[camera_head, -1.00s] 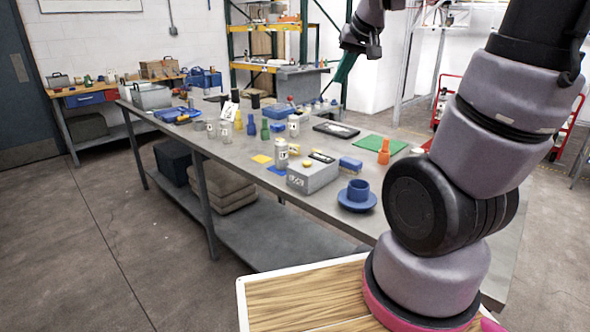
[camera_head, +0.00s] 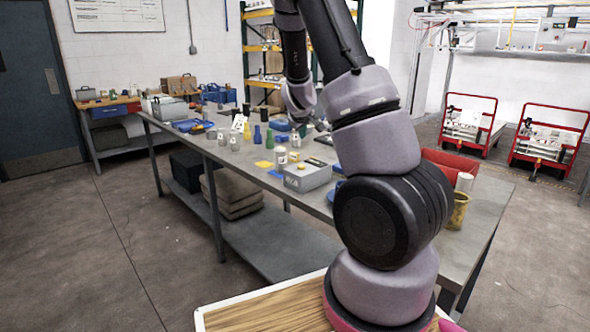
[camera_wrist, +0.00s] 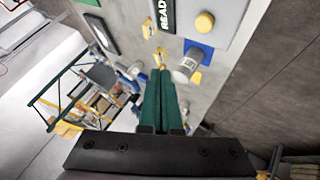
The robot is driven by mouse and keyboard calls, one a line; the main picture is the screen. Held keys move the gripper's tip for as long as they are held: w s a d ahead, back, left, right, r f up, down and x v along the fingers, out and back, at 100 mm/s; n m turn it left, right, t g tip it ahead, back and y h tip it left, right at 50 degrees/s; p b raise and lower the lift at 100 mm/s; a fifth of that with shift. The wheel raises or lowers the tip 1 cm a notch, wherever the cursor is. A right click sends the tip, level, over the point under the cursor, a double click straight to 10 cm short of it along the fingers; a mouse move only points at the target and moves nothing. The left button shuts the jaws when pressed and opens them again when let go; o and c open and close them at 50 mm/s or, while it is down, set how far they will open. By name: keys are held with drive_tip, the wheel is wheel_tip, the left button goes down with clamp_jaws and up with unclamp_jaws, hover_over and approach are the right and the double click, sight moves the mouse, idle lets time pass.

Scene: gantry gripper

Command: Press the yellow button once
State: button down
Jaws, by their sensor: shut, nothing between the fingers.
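A yellow round button (camera_wrist: 204,22) sits on top of a grey box at the top of the wrist view. A dark display reading "READY" (camera_wrist: 166,14) is beside it on the same box. The grey box (camera_head: 307,180) stands on the near part of the long table in the head view; the button is too small to make out clearly there. My gripper (camera_wrist: 159,74) has green fingers, shut and empty, pointing up the wrist picture. The fingertips appear below and left of the button, apart from it.
The long grey table (camera_head: 262,220) carries bottles, cans and trays. A red bin (camera_head: 450,163) and a yellow cup (camera_head: 458,211) stand at its right end.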

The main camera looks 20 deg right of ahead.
sight(302, 167)
idle(0.3)
drive_tip(key=shift+f, duration=4.45)
drive_tip(key=shift+f, duration=0.1)
drive_tip(key=shift+f, duration=0.3)
drive_tip(key=shift+f, duration=0.5)
drive_tip(key=shift+r, duration=0.9)
drive_tip(key=shift+r, duration=0.1)
drive_tip(key=shift+r, duration=2.4)
